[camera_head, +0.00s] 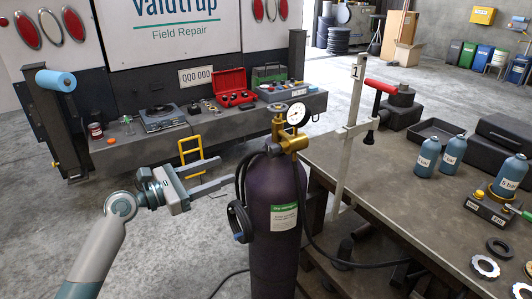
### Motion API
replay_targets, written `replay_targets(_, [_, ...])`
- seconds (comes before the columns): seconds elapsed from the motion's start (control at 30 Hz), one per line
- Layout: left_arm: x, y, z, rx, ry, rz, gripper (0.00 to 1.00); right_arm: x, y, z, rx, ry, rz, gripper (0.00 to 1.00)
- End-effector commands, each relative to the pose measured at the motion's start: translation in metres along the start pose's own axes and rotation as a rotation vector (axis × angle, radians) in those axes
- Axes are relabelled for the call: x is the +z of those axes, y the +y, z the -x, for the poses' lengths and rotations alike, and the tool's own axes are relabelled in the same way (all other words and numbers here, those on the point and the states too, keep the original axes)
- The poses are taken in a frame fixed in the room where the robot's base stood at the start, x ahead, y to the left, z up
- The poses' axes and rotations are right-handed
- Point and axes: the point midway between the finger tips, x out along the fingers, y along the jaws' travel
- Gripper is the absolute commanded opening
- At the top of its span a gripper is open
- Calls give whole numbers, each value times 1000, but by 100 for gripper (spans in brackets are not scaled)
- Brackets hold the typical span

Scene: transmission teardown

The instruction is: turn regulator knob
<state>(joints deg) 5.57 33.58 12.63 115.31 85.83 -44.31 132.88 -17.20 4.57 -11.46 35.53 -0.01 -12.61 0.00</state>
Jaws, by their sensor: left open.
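A dark purple gas cylinder (274,220) stands upright at the centre, with a green and white label. A brass regulator (291,142) sits on its top, with a round white-faced gauge (296,114). A brass knob or handwheel (278,108) shows at the upper left of the regulator; its exact form is too small to tell. My left gripper (224,172) is open and empty to the left of the cylinder top, fingers pointing right, apart from the regulator in the picture. My right gripper is out of view.
A black hose (239,218) hangs looped on the cylinder's left side. A workbench (400,190) at right holds several blue bottles (427,157) and a clamp with a red handle (381,87). A truck tailgate with tools, including a red case (232,88), stands behind. Concrete floor is open at left.

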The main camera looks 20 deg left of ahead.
Motion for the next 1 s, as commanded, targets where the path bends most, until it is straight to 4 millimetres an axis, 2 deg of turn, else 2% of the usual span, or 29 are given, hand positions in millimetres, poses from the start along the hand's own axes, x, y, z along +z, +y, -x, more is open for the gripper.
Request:
replay_targets(0.7, [4, 0, -123, 0, -2, 1, 51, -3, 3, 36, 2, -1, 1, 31])
replay_targets(1.0, [1, 0, -153, -1, 1, -1, 51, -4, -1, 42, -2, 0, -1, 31])
